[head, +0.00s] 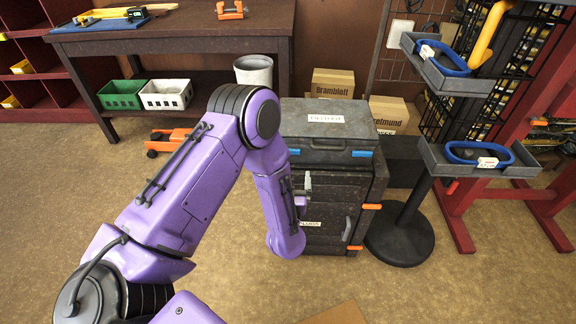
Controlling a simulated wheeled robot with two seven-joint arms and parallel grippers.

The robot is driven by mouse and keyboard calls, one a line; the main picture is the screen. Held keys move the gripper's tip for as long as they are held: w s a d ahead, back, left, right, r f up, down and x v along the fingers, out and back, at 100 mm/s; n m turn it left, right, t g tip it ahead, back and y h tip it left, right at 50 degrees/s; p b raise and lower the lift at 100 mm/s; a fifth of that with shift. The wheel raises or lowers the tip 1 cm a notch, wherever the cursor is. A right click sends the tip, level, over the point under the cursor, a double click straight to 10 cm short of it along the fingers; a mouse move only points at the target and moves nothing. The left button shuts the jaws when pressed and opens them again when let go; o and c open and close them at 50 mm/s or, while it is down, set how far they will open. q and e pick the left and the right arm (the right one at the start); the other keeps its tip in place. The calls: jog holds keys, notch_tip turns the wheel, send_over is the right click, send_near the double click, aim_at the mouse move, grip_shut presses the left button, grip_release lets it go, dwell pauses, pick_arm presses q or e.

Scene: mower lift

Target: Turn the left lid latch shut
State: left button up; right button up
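A grey case with a labelled lid (328,120) sits on top of a dark cabinet (335,190). The left lid latch (294,152) is a small blue piece at the case's front left, partly beside my purple forearm. A second blue latch (362,154) is at the front right. My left arm reaches across from the lower left and bends down in front of the cabinet. My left gripper (305,188) is mostly hidden behind the forearm; only a grey finger-like part shows, below the left latch and apart from it. My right gripper is out of view.
Orange latches (371,206) and a grey handle (347,229) are on the cabinet front. A stand with grey trays (478,165) holding blue rings is at the right. A workbench (180,40) stands behind at the left. An orange toy-like cart (168,140) lies on the floor.

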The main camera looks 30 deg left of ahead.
aim_at(290, 152)
pick_arm(q)
jog(key=x, duration=1)
jog(key=shift+s+a+r+p, duration=0.1)
jog(key=shift+a+r+p, duration=0.1)
jog(key=shift+p, duration=0.1)
jog(key=shift+d, duration=0.1)
jog(key=shift+c, duration=0.3)
jog(key=c, duration=1)
